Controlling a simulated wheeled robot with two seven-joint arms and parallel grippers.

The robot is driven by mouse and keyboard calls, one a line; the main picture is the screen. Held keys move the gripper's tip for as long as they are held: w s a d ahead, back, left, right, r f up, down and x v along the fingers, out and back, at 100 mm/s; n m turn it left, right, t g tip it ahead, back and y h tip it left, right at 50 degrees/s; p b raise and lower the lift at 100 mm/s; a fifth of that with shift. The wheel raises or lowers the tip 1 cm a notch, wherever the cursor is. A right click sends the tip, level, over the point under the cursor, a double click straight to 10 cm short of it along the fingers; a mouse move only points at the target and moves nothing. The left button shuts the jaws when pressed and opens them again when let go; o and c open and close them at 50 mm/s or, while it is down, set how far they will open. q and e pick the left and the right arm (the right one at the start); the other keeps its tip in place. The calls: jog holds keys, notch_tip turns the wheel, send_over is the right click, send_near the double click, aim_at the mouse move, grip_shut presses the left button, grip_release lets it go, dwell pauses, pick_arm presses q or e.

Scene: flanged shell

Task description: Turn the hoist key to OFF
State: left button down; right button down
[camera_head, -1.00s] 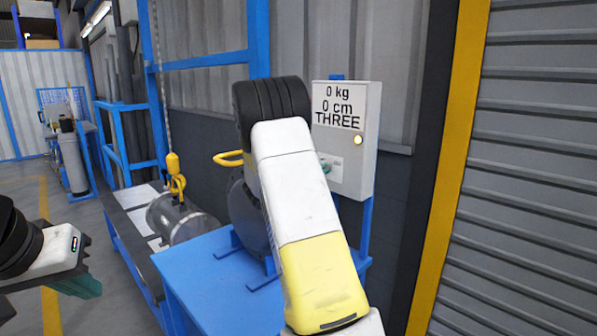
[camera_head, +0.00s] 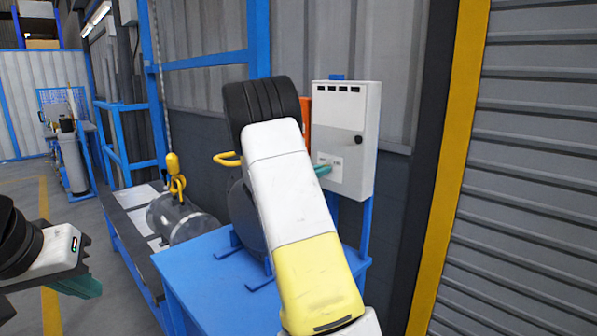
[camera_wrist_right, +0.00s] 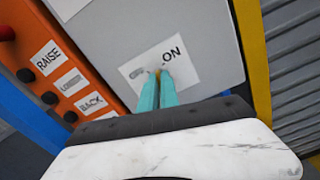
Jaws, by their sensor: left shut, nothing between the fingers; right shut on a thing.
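The white control box (camera_head: 345,110) is mounted at the blue frame, with a blank display and a dark round lamp (camera_head: 358,139). Its white key label (camera_wrist_right: 186,75) reads ON at the upper right, with fainter lettering at the left. My right gripper (camera_head: 323,170) has its teal fingers at this label, shut on the hoist key (camera_wrist_right: 158,72). The fingers hide most of the key, so its exact angle is hard to tell. My left gripper (camera_head: 82,288) is shut and empty at the lower left, far from the box.
An orange panel (camera_wrist_right: 72,65) with black buttons marked RAISE, LOWER and BACK is left of the box. A blue table (camera_head: 215,290) stands below my right arm. A yellow hook (camera_head: 175,178) hangs over a grey cylinder (camera_head: 182,220). A ribbed shutter (camera_head: 535,180) is at right.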

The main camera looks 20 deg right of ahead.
jog(key=n, duration=1.1)
jog(key=shift+n, duration=0.4)
jog(key=shift+a, duration=0.1)
jog(key=c, duration=1.6)
grip_release()
notch_tip(320, 180, up, 3)
jog(key=shift+r, duration=0.15)
jog(key=s+a+r, duration=0.1)
jog(key=s+a, duration=0.7)
jog(key=s, duration=0.5)
jog(key=shift+s+r, duration=0.35)
